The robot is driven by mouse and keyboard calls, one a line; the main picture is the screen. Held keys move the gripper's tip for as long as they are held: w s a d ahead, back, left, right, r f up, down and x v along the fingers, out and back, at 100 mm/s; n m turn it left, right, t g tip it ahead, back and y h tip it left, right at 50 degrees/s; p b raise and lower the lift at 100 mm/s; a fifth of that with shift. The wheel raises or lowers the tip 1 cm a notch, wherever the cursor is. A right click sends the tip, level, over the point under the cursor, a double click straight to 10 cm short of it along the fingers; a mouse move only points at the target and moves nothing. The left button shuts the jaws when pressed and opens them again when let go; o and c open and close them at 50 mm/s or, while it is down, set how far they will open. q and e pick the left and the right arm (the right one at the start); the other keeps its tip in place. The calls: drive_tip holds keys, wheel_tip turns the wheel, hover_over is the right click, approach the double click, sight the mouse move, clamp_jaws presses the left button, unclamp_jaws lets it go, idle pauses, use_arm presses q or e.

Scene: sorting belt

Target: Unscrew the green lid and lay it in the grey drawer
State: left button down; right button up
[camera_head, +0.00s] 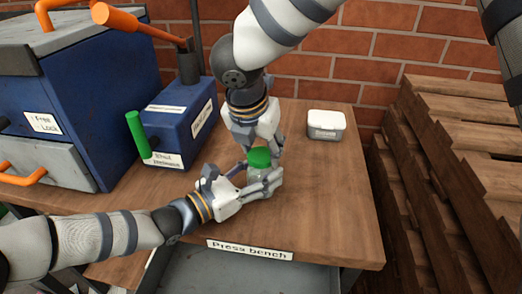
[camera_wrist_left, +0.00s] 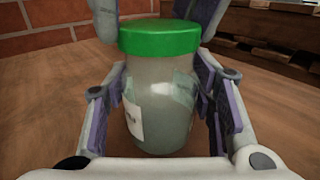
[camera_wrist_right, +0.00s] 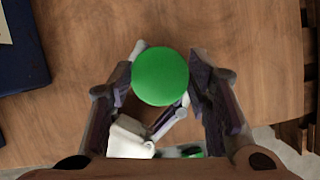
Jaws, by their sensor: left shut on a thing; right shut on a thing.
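A clear jar (camera_wrist_left: 160,105) with a pale label stands upright on the wooden bench. The green lid (camera_head: 259,158) sits on its top; it also shows in the left wrist view (camera_wrist_left: 160,38) and from above in the right wrist view (camera_wrist_right: 160,77). My left gripper (camera_head: 258,180) is shut around the jar's body from the side. My right gripper (camera_head: 256,150) comes from above, shut on the lid with a finger on each side. Under the bench's front edge, a grey drawer (camera_head: 240,276) stands open and its visible part looks empty.
A blue press (camera_head: 95,90) with orange handles and a smaller blue box with a green lever (camera_head: 138,135) stand at left. A white box (camera_head: 326,124) sits at the back right. Wooden pallets (camera_head: 420,170) are stacked right of the bench.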

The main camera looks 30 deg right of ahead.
sight(261, 155)
drive_tip(key=shift+r, duration=3.05)
use_arm(q)
drive_tip(key=c, duration=0.6)
unclamp_jaws()
drive_tip(key=shift+c, duration=0.2)
drive_tip(key=v, duration=1.2)
